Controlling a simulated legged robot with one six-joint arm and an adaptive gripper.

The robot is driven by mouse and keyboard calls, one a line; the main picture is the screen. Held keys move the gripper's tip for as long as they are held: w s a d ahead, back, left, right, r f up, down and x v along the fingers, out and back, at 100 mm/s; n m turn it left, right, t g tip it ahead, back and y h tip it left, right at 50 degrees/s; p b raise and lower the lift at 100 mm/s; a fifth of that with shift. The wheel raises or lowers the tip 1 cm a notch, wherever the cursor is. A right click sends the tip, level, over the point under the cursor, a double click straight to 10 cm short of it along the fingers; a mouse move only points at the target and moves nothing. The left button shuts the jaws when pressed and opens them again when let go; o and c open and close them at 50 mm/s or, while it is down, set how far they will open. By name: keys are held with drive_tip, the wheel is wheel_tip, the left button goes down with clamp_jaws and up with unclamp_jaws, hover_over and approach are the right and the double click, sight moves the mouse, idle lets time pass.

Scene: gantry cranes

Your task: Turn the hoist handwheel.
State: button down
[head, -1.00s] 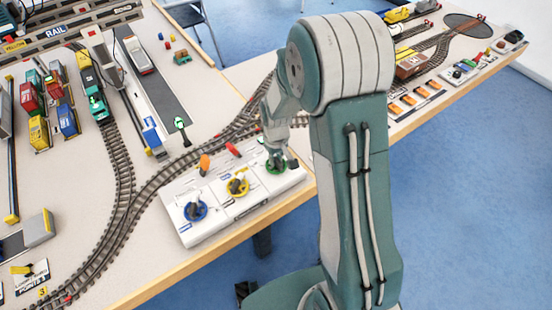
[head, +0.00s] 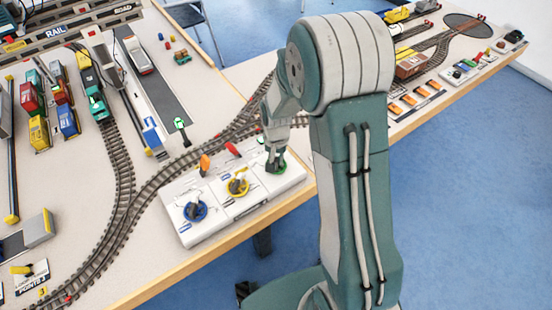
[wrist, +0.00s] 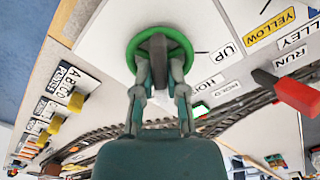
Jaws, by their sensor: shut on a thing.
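The green handwheel (wrist: 184,42) sits on a white control panel, with a grey bar (wrist: 158,55) across its middle; labels reading "UP" and one starting "HO" are beside it. My gripper (wrist: 159,78) is shut on the green handwheel at its bar, one finger on each side. In the head view my gripper (head: 276,163) comes down on the wheel from above and hides most of it; only a bit of green rim (head: 283,169) shows.
The white panel (head: 222,222) also bears a yellow handwheel (head: 238,186), a blue handwheel (head: 196,211), an orange lever (head: 204,164) and a red lever (head: 232,149). Curved track (head: 122,215) runs behind it. The table's front edge (head: 210,265) is close in front.

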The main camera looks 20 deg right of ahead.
drive_tip(key=shift+m, duration=1.1)
drive_tip(key=c, duration=0.7)
unclamp_jaws()
drive_tip(key=shift+o, duration=0.2)
drive_tip(key=shift+a, duration=0.1)
wheel_tip(320, 180, up, 12)
drive_tip(key=shift+f, duration=0.1)
